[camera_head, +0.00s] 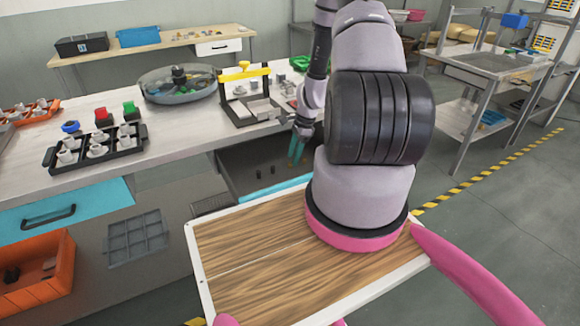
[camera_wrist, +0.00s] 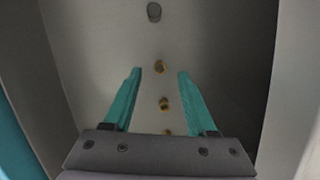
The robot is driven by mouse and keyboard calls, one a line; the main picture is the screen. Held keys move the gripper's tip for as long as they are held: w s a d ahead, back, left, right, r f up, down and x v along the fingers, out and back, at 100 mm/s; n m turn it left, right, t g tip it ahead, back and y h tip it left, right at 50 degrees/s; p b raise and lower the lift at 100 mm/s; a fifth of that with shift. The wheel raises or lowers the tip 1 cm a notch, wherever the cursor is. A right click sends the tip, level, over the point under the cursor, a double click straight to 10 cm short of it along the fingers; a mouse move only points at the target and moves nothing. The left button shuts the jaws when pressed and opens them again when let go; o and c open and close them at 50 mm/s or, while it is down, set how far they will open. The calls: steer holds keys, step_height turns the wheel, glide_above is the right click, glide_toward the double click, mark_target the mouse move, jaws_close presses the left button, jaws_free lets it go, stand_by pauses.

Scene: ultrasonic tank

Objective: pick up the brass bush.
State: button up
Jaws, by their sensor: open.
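My gripper (camera_wrist: 159,72) is open, its two teal fingers apart with nothing held. In the head view my gripper (camera_head: 296,160) points down into an open grey drawer-like box with a teal front edge (camera_head: 277,194). The height of the fingertips above the floor is unclear.
Grey side walls (camera_wrist: 70,65) close in on both sides of my gripper. A dark grey oval (camera_wrist: 154,12) is at the far end of the floor. A black tray (camera_head: 95,150) sits on the bench.

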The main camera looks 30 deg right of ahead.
mark_target(290, 166)
steer(key=shift+x, duration=1.2)
jaws_close()
